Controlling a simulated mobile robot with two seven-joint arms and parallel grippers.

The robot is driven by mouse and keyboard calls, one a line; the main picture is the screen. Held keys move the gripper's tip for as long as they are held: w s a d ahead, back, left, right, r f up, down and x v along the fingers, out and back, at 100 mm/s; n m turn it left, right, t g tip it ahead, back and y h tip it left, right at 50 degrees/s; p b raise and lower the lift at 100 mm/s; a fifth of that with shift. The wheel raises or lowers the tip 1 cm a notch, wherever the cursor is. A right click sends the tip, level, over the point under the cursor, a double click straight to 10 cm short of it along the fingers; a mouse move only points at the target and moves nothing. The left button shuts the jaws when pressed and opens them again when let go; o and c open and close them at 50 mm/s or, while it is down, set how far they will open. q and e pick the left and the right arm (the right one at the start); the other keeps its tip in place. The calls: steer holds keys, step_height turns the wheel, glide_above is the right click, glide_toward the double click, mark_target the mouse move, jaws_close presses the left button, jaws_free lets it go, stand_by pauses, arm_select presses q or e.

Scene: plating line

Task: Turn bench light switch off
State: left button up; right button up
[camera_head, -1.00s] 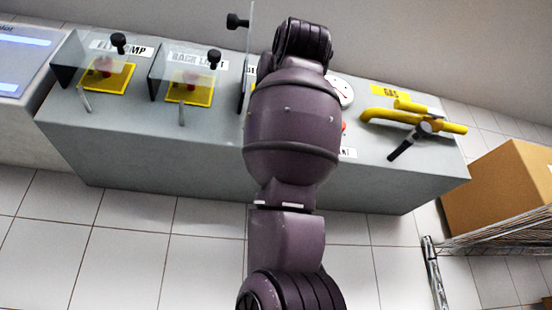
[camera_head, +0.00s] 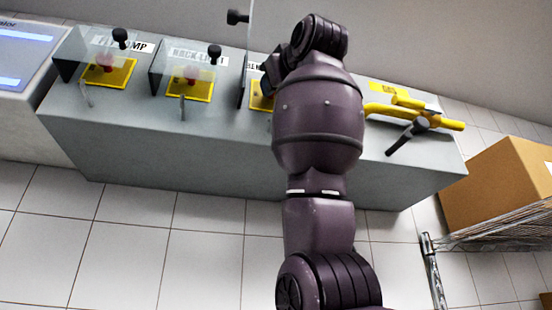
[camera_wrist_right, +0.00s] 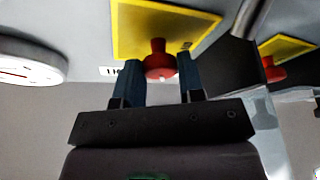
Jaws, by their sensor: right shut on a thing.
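The bench light switch appears to be the yellow plate (camera_head: 260,98) whose label (camera_head: 254,67) is partly hidden, so only its first letters show. Its clear cover (camera_head: 248,40) stands raised. In the right wrist view the red switch knob (camera_wrist_right: 158,62) stands out from its yellow plate (camera_wrist_right: 135,32), between the fingers of my right gripper (camera_wrist_right: 160,80), which is shut on it. In the head view my right arm hides most of the gripper and the knob. My left gripper is not in view.
Two similar covered switches, with yellow plates (camera_head: 108,75) and (camera_head: 190,85), are to the left. A yellow gas pipe with a black-handled valve (camera_head: 422,122) is to the right. A round white dial (camera_wrist_right: 30,62) shows in the wrist view. A cardboard box (camera_head: 500,185) stands at right.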

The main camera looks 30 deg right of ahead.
arm_select(q)
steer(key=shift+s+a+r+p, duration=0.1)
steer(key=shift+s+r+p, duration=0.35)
steer(key=shift+p, duration=0.5)
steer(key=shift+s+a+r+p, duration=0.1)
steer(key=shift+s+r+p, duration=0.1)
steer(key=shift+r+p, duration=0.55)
arm_select(e)
steer(key=shift+d+r+n+g+y, duration=0.1)
steer(key=shift+n+g+y, duration=0.6)
steer(key=shift+n, duration=1.75)
steer(key=shift+r+n+g+y, duration=0.1)
steer(key=shift+n+g+y, duration=0.6)
steer(key=shift+n, duration=1.7)
steer(key=shift+d+r+n+g+y, duration=0.1)
steer(key=shift+n+g+y, duration=0.6)
steer(key=shift+n, duration=1.75)
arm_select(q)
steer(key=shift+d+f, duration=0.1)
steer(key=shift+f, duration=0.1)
arm_select(e)
steer(key=o, duration=0.9)
steer(key=shift+s, duration=0.1)
